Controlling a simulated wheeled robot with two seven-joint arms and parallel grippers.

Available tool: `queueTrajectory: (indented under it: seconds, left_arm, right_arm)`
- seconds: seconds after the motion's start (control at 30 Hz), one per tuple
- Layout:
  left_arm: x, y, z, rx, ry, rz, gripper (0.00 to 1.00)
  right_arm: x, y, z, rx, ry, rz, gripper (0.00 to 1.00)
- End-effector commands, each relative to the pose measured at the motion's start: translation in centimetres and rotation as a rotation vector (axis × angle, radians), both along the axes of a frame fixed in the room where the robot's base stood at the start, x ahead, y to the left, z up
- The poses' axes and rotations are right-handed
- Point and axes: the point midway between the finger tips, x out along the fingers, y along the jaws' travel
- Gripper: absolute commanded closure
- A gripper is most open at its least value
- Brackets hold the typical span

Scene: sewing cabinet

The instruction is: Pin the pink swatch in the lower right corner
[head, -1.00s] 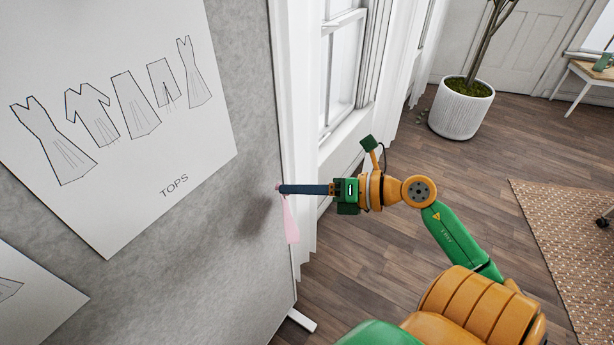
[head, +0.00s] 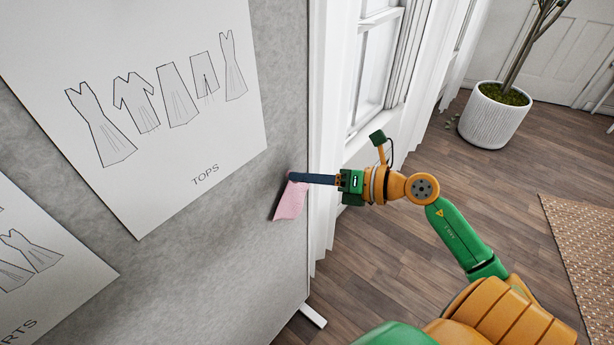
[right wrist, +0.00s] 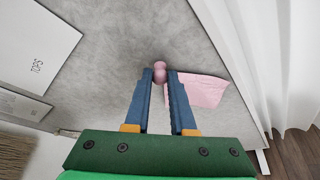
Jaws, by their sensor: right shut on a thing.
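The pink swatch (head: 290,201) hangs beside the right edge of the grey pinboard (head: 215,230), below and right of the TOPS sheet. My right gripper (head: 294,177) points left at the board, with its fingertips at the swatch's top edge. In the right wrist view its fingers are shut on a pink pin (right wrist: 160,72). The swatch (right wrist: 203,88) shows there behind and right of the fingers, its left part hidden by them. It lies close to the board; I cannot tell whether the pin is in the board. My left gripper is not in view.
The TOPS sheet (head: 165,165) with garment drawings is on the board, and another sheet (head: 45,255) is at lower left. White curtains (head: 328,130) and a window are right of the board. A white board foot (head: 313,315) stands on the wood floor. A potted plant (head: 495,118) stands farther back.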

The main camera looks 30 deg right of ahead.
Motion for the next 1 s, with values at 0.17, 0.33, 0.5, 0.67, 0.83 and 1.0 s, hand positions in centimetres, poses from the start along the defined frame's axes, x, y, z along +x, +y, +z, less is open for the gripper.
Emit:
queueTrajectory:
  seconds: [0.17, 0.33, 0.5, 0.67, 0.83, 1.0]
  left_arm:
    - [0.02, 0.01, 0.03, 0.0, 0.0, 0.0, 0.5]
    - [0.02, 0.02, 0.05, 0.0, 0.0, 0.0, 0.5]
    - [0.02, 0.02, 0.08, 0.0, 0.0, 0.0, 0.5]
    - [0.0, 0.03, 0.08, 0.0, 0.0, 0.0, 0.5]
    - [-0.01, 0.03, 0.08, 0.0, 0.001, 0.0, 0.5]
    - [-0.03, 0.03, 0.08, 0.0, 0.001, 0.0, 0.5]
  right_arm:
    - [0.17, 0.05, 0.0, 0.001, 0.001, 0.0, 1.0]
    - [0.37, 0.13, 0.01, 0.001, 0.0, 0.0, 1.0]
    - [0.58, 0.18, 0.04, 0.002, -0.001, 0.0, 1.0]
    - [0.65, 0.22, 0.01, 0.002, 0.0, -0.001, 1.0]
    - [0.65, 0.22, 0.01, 0.001, 0.0, 0.0, 0.42]
    - [0.64, 0.22, 0.0, 0.001, 0.0, 0.0, 0.42]
